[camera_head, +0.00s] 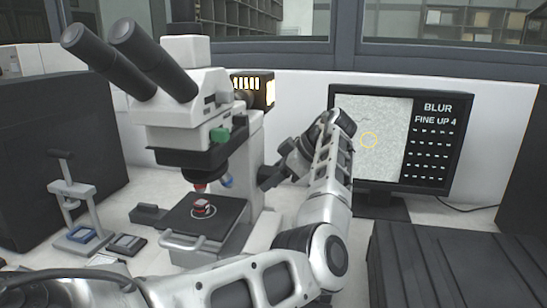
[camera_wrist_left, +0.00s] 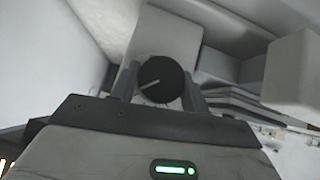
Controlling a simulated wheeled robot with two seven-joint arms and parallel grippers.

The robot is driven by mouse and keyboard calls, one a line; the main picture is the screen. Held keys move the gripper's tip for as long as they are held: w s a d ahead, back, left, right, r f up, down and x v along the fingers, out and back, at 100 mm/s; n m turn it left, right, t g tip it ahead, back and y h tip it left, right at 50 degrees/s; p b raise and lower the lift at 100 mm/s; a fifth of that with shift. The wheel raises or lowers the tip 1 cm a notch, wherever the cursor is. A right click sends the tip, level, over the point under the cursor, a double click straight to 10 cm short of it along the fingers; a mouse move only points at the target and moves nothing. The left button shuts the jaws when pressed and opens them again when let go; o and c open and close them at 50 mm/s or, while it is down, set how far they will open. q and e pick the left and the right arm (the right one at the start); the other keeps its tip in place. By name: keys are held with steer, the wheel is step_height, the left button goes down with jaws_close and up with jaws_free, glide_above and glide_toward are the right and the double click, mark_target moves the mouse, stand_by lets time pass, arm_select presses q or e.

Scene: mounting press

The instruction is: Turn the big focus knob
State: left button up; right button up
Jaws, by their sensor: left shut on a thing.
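The microscope (camera_head: 205,95) stands at the left of the head view, with a small red-topped sample on its black stage (camera_head: 222,230). My left arm reaches in front of it and round to its right side. There my left gripper (camera_head: 266,180) is at the side of the microscope's base. In the left wrist view, the big focus knob (camera_wrist_left: 161,82) is a round black disc with a white line pointing to the lower left. The two fingers of my left gripper (camera_wrist_left: 160,90) are shut on it, one on each side. In the head view I cannot make the knob out clearly. My right gripper is not in view.
A monitor (camera_head: 430,150) at the right reads "BLUR" and "FINE UP 4" beside a grey speckled picture with a yellow circle. A small mounting press (camera_head: 78,205) stands at the left. A dark ridged box (camera_head: 445,265) fills the lower right.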

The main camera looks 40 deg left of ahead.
arm_select(q)
steer(key=shift+r+g+p, duration=0.1)
steer(key=shift+g+p, duration=0.4)
steer(key=shift+p, duration=0.3)
steer(key=shift+m+h, duration=0.3)
steer(key=o, duration=1)
steer(key=b+v, duration=0.1)
steer(key=v, duration=0.6)
steer(key=shift+d, duration=0.2)
steer(key=shift+w, duration=0.1)
